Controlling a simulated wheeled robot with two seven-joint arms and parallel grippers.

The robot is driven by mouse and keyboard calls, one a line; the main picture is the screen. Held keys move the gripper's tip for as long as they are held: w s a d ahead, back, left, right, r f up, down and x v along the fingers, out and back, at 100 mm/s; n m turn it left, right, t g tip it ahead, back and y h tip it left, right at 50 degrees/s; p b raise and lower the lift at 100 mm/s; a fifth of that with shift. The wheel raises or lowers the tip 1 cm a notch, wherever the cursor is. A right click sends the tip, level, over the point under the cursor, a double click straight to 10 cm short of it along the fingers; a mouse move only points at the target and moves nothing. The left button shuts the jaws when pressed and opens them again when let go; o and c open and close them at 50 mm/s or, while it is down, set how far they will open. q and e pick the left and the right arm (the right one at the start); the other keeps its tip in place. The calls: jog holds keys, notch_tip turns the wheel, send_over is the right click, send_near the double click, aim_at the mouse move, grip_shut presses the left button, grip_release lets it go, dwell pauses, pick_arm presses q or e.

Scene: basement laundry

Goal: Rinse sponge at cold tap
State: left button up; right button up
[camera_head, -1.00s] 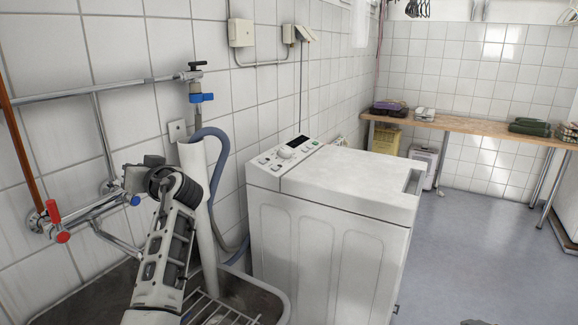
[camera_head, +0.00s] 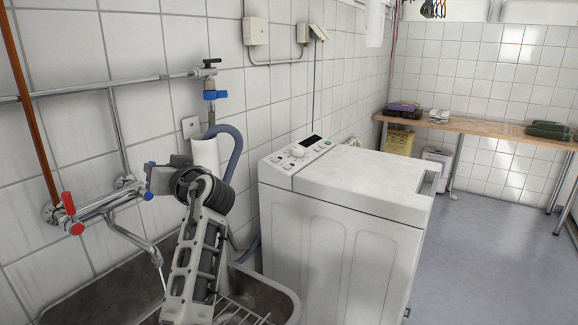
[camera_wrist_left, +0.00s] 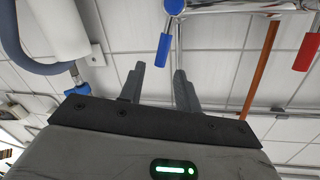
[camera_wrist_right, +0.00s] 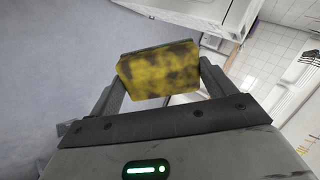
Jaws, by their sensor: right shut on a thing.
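The tap (camera_head: 100,208) is on the left wall, with a red hot lever (camera_head: 70,215) and a blue cold lever (camera_head: 148,195). Its spout (camera_head: 135,240) points over the sink (camera_head: 285,295). A thin pale line below the spout looks like running water (camera_head: 163,280). My left gripper (camera_wrist_left: 158,70) is open and empty, with its fingertips close to the blue lever (camera_wrist_left: 164,46); I cannot tell if they touch. In the head view my arm hides its fingers. My right gripper, seen only in the right wrist view, is shut on a yellow, dark-stained sponge (camera_wrist_right: 160,70).
A white washing machine (camera_head: 345,215) stands right of the sink. A white standpipe (camera_head: 205,155) and a blue-grey hose (camera_head: 235,150) are behind my left arm. A wooden bench (camera_head: 470,125) runs along the back wall. The floor (camera_head: 470,240) on the right is clear.

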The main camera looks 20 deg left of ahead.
pick_arm(q)
jog(key=v, duration=0.6)
jog(key=shift+s+d+b, duration=0.15)
jog(key=shift+d+b, duration=0.05)
jog(key=shift+b, duration=0.25)
